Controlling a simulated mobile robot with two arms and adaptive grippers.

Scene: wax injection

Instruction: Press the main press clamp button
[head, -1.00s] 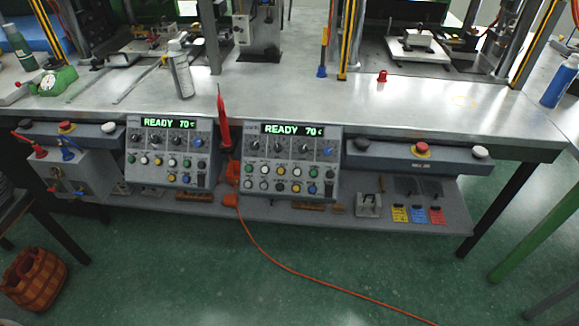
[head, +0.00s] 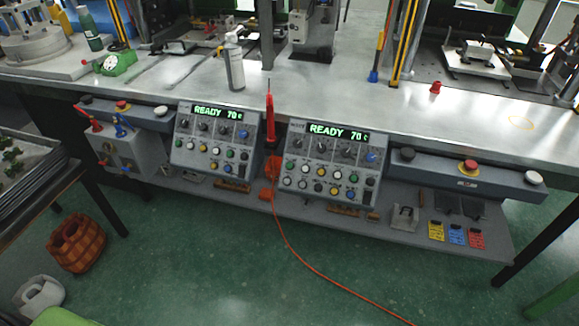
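Two grey control panels hang at the bench front, a left panel (head: 214,142) and a right panel (head: 328,161). Both displays read READY 70 and carry knobs and several coloured buttons. Two grey button bars flank them. The right bar (head: 440,168) has a black button (head: 407,154), a red button on yellow (head: 468,166) and a white button (head: 533,178). The left bar (head: 140,115) has a black button (head: 86,99), a red one (head: 122,106) and a white one (head: 160,111). I cannot read which button is the main press clamp. Neither gripper is in view.
A metal bench (head: 300,95) carries a white spray can (head: 233,62), a green gauge (head: 118,63) and a red cap (head: 435,87). A red tool (head: 270,115) hangs between the panels, with an orange cable (head: 300,255) on the floor. A wooden basket (head: 76,243) stands lower left.

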